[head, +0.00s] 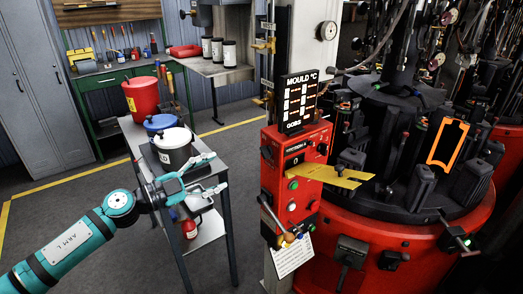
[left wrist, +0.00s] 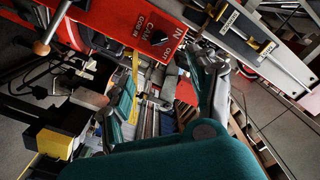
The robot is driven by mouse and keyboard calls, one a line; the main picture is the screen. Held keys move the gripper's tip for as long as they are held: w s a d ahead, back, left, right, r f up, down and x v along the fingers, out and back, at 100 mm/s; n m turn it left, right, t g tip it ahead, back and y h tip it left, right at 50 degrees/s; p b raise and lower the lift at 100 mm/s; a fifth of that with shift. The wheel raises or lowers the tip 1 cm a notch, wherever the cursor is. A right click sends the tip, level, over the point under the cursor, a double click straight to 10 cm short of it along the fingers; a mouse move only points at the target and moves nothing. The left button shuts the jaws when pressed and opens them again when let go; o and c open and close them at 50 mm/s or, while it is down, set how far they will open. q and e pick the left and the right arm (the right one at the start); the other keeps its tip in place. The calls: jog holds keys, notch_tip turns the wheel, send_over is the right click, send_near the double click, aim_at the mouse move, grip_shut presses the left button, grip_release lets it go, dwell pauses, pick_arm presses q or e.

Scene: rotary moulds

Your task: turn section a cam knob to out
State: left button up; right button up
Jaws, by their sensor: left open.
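The red control box (head: 306,205) stands right of centre in the head view, below the black MOULD °C display. My right gripper is out of view.
A yellow flat bar (head: 335,176) sticks out across the box front. A grey trolley (head: 222,220) with buckets (head: 173,150) stands close to my left gripper. The round red machine (head: 400,240) fills the right. Floor at left is clear.

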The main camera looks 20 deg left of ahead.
aim_at(263, 153)
pick_arm(q)
jog(key=p+x, duration=0.3)
jog(key=x, duration=1.1)
jog(key=shift+w+d, duration=0.15)
jog(key=shift+w, duration=0.2)
jog(key=shift+c, duration=0.4)
jog(key=shift+f, duration=0.1)
jog(key=c, duration=1.1)
